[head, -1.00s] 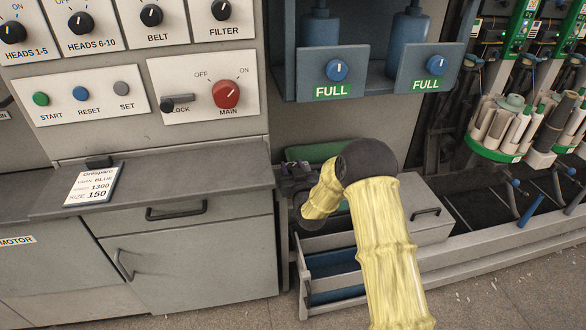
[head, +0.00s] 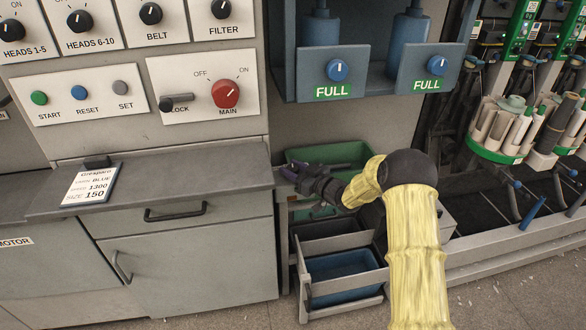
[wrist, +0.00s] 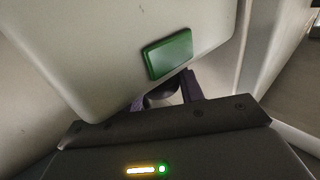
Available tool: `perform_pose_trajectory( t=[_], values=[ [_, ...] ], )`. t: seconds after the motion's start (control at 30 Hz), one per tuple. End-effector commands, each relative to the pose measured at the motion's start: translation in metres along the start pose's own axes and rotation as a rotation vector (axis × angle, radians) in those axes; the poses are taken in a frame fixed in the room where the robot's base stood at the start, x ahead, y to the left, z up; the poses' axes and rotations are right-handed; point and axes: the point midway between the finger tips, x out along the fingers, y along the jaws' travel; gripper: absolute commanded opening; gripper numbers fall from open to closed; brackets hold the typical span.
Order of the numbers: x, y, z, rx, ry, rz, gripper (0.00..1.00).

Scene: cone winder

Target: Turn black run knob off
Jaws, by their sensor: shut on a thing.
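In the head view my gripper (head: 292,173) is low, right of the grey cabinet and in front of the green bin; its purple fingers point left. In the head view the run knob cannot be made out at the gripper.
A grey panel (wrist: 110,50) with a green rectangle (wrist: 168,54) is close over the fingers. The green bin (head: 345,153) and blue-lined drawer (head: 345,290) lie around my arm. The cabinet worktop (head: 225,172) is at left. The red main switch (head: 226,94) is above it.

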Motion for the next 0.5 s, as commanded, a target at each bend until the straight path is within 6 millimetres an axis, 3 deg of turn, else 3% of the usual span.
perform_pose_trajectory(
  t=[0.5],
  values=[
    [-0.0006, 0.0011, 0.0001, 0.000, 0.000, -0.126, 0.15]
  ],
)
